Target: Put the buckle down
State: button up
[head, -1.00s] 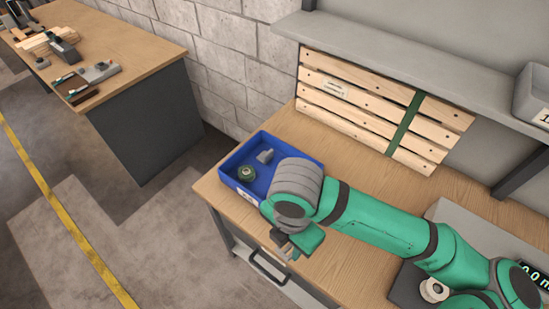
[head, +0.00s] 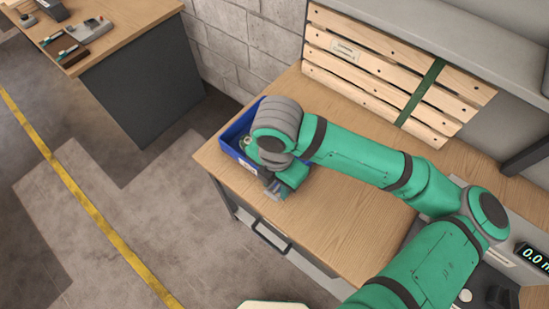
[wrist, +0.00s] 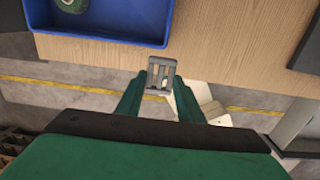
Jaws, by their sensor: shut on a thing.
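The buckle (wrist: 162,68) is a small grey frame with slots, seen in the wrist view between my two green fingertips. My gripper (wrist: 160,88) is shut on it. In the head view my gripper (head: 274,188) is by the front edge of the wooden table (head: 330,215), just right of the bin. There my wrist covers much of the bin, and the buckle is not clear.
The blue bin (head: 229,150) sits at the table's left end; the wrist view shows its wall (wrist: 100,38) and a green roll (wrist: 70,5) inside. A slatted wooden panel (head: 385,75) leans at the back. The tabletop right of the bin is largely clear.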

jog(key=w+f, duration=0.2)
jog(key=w, duration=0.1)
jog(key=w+f, duration=0.3)
jog(key=w, duration=0.1)
jog(key=w+f, duration=0.3)
jog(key=w, duration=0.1)
jog(key=shift+w+d+f, duration=0.2)
jog(key=shift+d, duration=0.1)
notch_tip(320, 180, down, 3)
jog(key=shift+w+d+f, duration=0.1)
jog(key=shift+f, duration=0.1)
jog(key=shift+f, duration=0.15)
jog(key=o, duration=1.1)
